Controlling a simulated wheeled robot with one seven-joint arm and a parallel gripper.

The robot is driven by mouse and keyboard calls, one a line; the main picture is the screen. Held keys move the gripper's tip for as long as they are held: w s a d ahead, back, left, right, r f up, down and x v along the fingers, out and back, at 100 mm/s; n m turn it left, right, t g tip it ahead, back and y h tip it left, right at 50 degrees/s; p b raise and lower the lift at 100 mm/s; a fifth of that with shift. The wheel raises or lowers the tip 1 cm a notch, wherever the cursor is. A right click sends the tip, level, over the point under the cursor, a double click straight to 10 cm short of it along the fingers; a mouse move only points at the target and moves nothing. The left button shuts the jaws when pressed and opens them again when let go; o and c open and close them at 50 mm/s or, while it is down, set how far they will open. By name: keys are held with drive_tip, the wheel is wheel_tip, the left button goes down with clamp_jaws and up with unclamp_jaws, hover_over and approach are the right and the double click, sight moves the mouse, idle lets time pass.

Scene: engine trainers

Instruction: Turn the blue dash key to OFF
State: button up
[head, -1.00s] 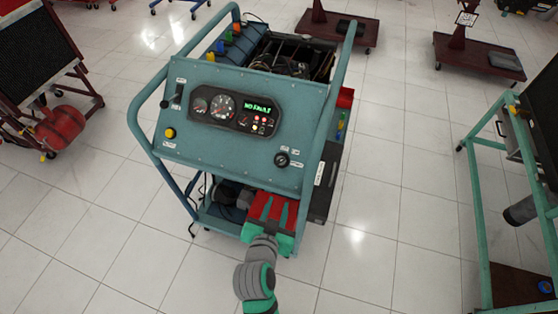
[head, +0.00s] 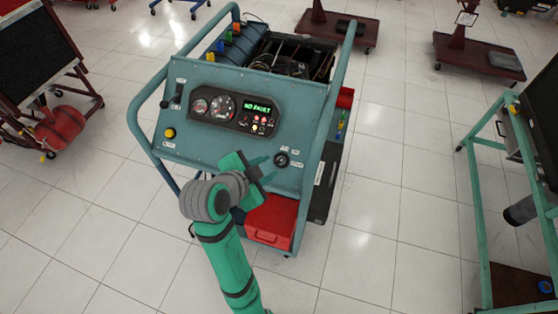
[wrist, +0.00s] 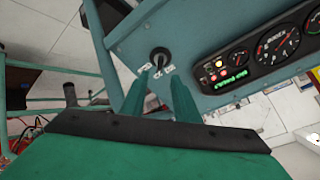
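The dash key (head: 282,159) sits in a round dark switch at the lower right of the teal dash panel (head: 215,148). It also shows in the wrist view (wrist: 160,57), small and dark, with white labels around it; its blue colour and exact angle are hard to make out. My gripper (head: 268,168) is just left of the key in the head view. In the wrist view my two teal fingers (wrist: 159,78) are apart, with a gap between them, and point at the switch. The key lies just past the fingertips, seemingly untouched.
A gauge cluster (head: 238,110) with a green "NO FAULT" display is on the panel, with a yellow button (head: 170,133) at left. Tube rails (head: 327,110) flank the panel. A red box (head: 270,222) sits below. Open floor lies in front.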

sight(279, 162)
drive_tip(key=x, duration=0.9)
clamp_jaws()
